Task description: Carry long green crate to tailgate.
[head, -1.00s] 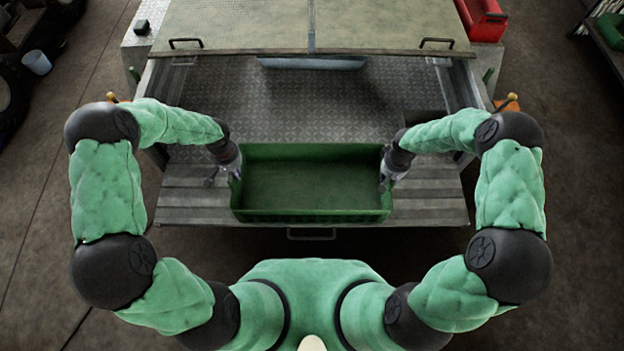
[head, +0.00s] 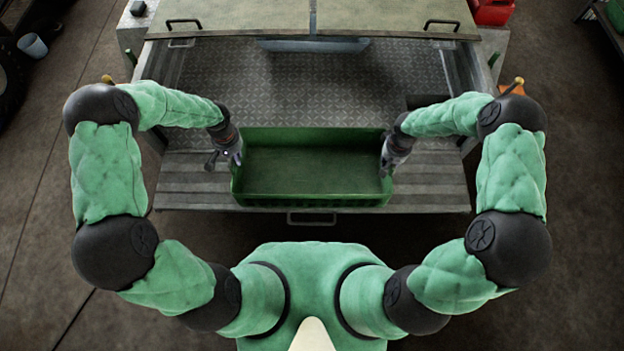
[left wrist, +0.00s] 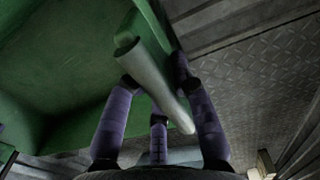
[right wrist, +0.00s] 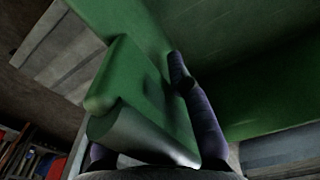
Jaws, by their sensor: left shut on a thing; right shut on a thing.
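The long green crate (head: 312,187) is open-topped and empty, with its long side toward me. In the head view it lies level over the slatted tailgate (head: 430,185), near its front edge. I cannot tell whether it rests there or hangs just above. My left gripper (head: 234,158) is shut on the crate's left end; the left wrist view shows its fingers around a pale bar (left wrist: 150,75) beside the green wall. My right gripper (head: 385,165) is shut on the right end; the right wrist view shows a green grip piece (right wrist: 140,95), partly hiding the fingers.
The metal truck bed (head: 310,90) behind the crate is mostly clear. A grey-blue object (head: 312,45) lies at its far end under the lid (head: 240,18).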

